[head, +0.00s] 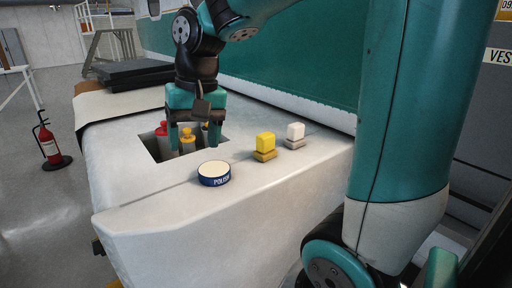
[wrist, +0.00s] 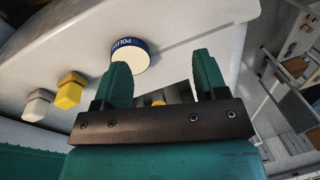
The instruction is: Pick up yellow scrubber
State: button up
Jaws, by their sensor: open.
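The yellow scrubber (head: 265,143) stands upright on the white covered surface (head: 130,190), right of the polish tin. It has a yellow block on a darker yellow base. In the wrist view the yellow scrubber (wrist: 70,93) is at the left, outside the fingers. My gripper (head: 192,143) is open, fingers pointing down, over a square recess left of the scrubber and apart from it. The gripper's two teal fingers (wrist: 162,80) show in the wrist view with nothing held between them.
A white scrubber (head: 295,134) stands just right of the yellow one. A blue polish tin (head: 214,174) with a cream top sits in front of my gripper. Bottles with red (head: 162,129) and yellow tops stand in the recess. A teal wall (head: 290,60) rises behind.

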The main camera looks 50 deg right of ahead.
jog(key=w+d+r+m+h, duration=0.1)
jog(key=w+d+r+m, duration=0.1)
jog(key=d+m, duration=0.35)
jog(key=w+d+r+m, duration=0.1)
jog(key=d+r+m, duration=0.15)
jog(key=d, duration=0.65)
jog(key=m+g, duration=0.1)
jog(key=m, duration=0.6)
send_near(266, 134)
notch_tip(266, 134, down, 6)
jog(key=p, duration=0.3)
jog(key=shift+a, duration=0.1)
jog(key=shift+a+f+p, duration=0.1)
jog(key=shift+f+p, duration=1.25)
jog(key=shift+f, duration=1.75)
jog(key=c, duration=1.1)
notch_tip(266, 134, up, 20)
jog(key=b, duration=0.3)
jog(key=shift+b, duration=0.3)
